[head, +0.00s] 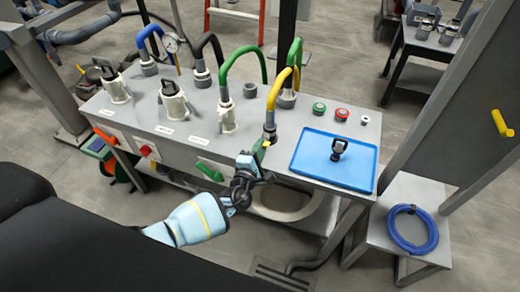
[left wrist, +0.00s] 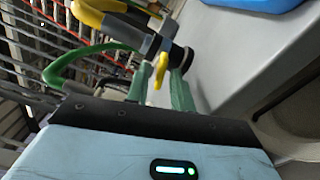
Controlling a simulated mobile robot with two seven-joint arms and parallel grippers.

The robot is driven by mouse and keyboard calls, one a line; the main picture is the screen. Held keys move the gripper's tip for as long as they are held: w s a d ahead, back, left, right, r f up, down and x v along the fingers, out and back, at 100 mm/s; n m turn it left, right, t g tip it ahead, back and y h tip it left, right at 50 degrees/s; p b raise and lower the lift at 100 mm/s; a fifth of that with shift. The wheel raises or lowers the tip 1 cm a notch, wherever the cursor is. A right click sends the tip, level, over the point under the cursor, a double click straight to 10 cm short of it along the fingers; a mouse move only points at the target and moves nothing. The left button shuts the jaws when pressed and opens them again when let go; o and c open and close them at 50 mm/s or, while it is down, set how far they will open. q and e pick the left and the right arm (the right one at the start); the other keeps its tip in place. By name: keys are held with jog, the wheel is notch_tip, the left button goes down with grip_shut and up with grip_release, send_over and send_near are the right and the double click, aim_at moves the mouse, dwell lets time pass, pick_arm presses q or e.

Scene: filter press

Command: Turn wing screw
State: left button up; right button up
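A small yellow wing screw (left wrist: 161,70) shows in the left wrist view, on the grey and black fitting (left wrist: 172,48) at the end of the yellow hose (left wrist: 110,18). In the head view this yellow hose (head: 277,88) arches down to the fitting (head: 270,126) at the front edge of the grey bench. My left gripper (head: 264,150) is at this fitting; in the left wrist view its two green fingers (left wrist: 162,88) stand apart, one on each side of the wing screw. I see no clear contact. My right gripper is not in view.
A blue tray (head: 310,171) holding a black part (head: 338,148) lies to the right of my left gripper. Green (head: 319,109) and red (head: 342,114) buttons are behind it. Several other hoses and pale valves stand on the bench to the left. A blue hose coil (head: 413,230) lies at right.

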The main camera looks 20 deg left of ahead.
pick_arm(q)
jog(key=shift+o, duration=0.4)
